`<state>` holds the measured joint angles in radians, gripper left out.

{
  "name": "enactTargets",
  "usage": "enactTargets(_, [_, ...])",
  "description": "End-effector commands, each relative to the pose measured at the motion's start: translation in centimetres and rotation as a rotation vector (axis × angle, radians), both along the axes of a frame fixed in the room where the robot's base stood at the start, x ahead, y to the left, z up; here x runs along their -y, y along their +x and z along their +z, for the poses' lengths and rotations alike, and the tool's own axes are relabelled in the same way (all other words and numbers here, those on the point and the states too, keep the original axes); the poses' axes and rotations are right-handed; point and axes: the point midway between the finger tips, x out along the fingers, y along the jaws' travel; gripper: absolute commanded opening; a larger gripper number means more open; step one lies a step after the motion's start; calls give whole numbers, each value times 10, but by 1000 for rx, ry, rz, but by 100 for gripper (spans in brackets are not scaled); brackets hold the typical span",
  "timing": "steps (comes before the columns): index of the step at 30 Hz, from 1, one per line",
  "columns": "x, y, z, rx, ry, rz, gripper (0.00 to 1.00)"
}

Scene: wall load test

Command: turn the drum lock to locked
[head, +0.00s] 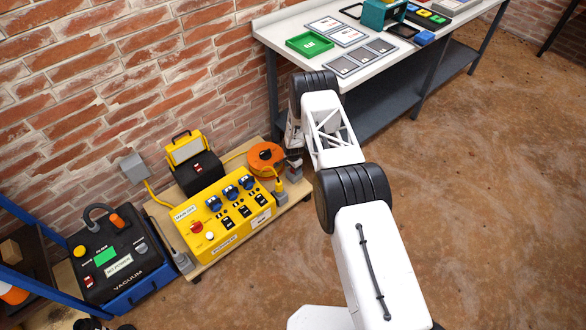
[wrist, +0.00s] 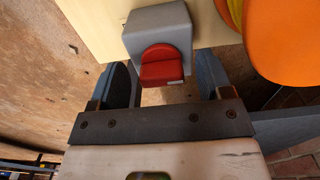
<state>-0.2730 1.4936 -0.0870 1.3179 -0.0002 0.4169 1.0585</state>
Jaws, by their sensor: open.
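The drum lock shows in the wrist view as a red knob (wrist: 161,66) on a grey box (wrist: 158,25). The box is on a pale wooden board, beside the orange drum (wrist: 288,40). My gripper (wrist: 168,82) is open, one dark finger to each side of the red knob, with gaps between. I cannot tell how deep the fingers reach along the knob. In the head view the orange drum (head: 266,157) lies on the board near the wall. My arm and its wrist hide much of the gripper and lock there. The knob's markings cannot be read.
A yellow power box (head: 224,218) with blue sockets and a yellow lamp (head: 188,150) share the board (head: 205,262). A black vacuum (head: 113,258) stands at left. A workbench (head: 352,62) stands behind my arm. The floor at right is clear.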

Motion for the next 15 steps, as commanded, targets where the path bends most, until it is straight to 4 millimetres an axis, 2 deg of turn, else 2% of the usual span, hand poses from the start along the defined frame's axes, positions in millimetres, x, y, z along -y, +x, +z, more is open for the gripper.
enactTargets(6, [0,0,0,0,0,0,71])
enactTargets(15, [0,0,0,0,0,0,25])
